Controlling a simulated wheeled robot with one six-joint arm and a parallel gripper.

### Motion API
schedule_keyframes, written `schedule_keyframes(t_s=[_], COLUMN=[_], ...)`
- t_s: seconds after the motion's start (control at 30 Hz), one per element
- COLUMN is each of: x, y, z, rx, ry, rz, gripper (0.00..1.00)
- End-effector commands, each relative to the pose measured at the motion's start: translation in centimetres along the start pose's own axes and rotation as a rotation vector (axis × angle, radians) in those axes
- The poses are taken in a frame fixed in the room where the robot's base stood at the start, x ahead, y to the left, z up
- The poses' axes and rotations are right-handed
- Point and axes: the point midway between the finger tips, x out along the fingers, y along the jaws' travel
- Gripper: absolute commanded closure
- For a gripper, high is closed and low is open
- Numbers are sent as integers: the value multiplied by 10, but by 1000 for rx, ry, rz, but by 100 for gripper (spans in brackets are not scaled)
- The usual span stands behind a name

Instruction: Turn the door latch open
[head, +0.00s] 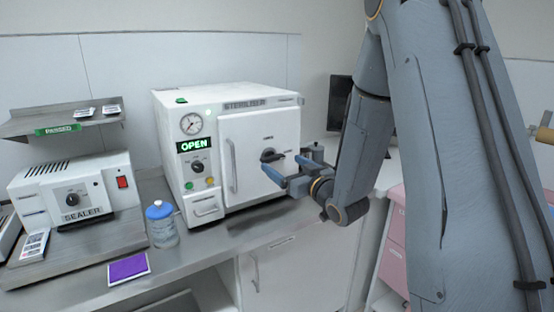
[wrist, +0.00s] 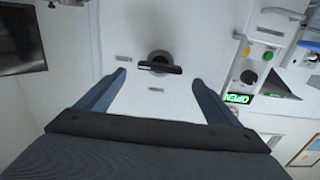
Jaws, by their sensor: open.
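The sterilizer (head: 210,120) is a white box on the counter with a closed-looking white door (head: 250,140). The door latch (head: 271,155) is a dark knob with a bar on the door's right half; it also shows in the wrist view (wrist: 160,67), where its bar lies nearly level across the picture. My gripper (head: 288,172) is in front of the door, just right of and below the latch. In the wrist view my gripper (wrist: 158,82) has its two blue fingers spread, one on each side of the latch, with nothing between them held. Whether the fingertips touch the door is unclear.
A green OPEN display (head: 195,145) and a gauge sit left of the door, beside a vertical door handle (head: 232,166). A blue-capped bottle (head: 162,226), a purple pad (head: 128,268) and a sealer (head: 75,190) stand to the left. A dark monitor (head: 340,102) is behind right.

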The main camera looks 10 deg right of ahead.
Motion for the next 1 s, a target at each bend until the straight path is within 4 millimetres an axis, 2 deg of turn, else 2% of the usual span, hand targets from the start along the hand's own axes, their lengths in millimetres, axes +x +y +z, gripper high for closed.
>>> schedule_keyframes(t_s=[0.1, 0.3, 0.47, 0.7, 0.77, 0.93, 0.97, 1.0], x=[20, 44, 52, 53, 53, 53, 53, 53], y=[-1, 0, 0, 0, 0, 0, 0, 0], z=[-1, 0, 0, 0, 0, 0, 0, 0], rx=[0, 0, 0, 0, 0, 0, 0, 0], ry=[-1, -2, -2, -2, -2, -2, -2, -2], rz=[-1, 1, 1, 2, 2, 2, 2, 2], gripper=[14, 14, 14, 14, 22, 51, 55, 55])
